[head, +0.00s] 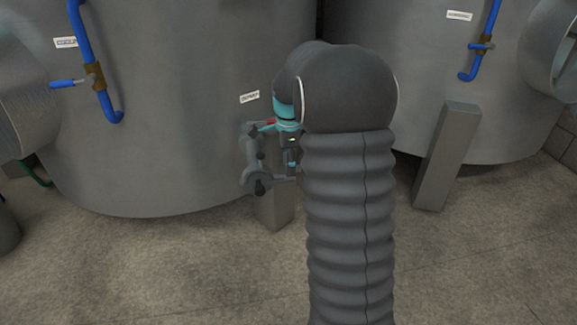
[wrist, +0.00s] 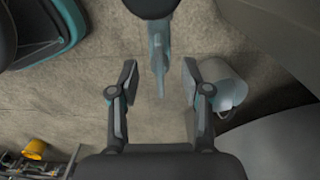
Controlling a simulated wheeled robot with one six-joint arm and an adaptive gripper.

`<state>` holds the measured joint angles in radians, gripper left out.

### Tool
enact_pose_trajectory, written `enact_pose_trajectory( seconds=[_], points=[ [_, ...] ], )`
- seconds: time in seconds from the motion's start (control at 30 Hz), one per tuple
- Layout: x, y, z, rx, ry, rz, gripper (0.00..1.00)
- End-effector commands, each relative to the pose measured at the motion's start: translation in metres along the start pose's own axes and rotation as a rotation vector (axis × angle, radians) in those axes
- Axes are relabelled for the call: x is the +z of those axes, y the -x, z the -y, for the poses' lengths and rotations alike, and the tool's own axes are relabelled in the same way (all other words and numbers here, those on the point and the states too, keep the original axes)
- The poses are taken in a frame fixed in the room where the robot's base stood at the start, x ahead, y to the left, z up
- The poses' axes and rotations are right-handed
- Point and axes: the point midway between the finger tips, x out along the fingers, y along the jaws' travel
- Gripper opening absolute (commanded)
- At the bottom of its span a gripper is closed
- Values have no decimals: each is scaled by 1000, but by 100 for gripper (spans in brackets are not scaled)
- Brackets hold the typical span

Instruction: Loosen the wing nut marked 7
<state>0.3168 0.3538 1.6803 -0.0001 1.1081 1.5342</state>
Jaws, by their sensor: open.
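I cannot make out a wing nut or a number 7 in either view. My gripper (wrist: 159,72) is open, with its two fingers well apart in the wrist view. A pale grey upright piece (wrist: 159,45) shows between and beyond the fingertips, and I cannot tell what it is. No finger visibly touches it. In the head view my gripper (head: 258,172) hangs in front of the left tank (head: 170,120), below a small white label (head: 250,97) that I cannot read. My arm hides part of the tank there.
A second tank (head: 420,70) stands at the right. Grey posts stand by the tanks, one in the open (head: 447,155), one behind my gripper (head: 277,210). Blue pipes (head: 88,50) run down the tanks. A pale bucket (wrist: 228,85) and a yellow cup (wrist: 35,149) show in the wrist view.

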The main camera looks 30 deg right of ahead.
Motion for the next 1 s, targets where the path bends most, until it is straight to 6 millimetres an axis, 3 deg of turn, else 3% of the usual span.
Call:
enact_pose_trajectory(
  seconds=[0.37, 0.57, 1.0],
  points=[
    [0, -6, 0, -1, 0, 0, 48],
    [0, -5, 0, -1, 0, 0, 0],
    [0, -4, 0, -1, 54, 0, 0]
  ],
)
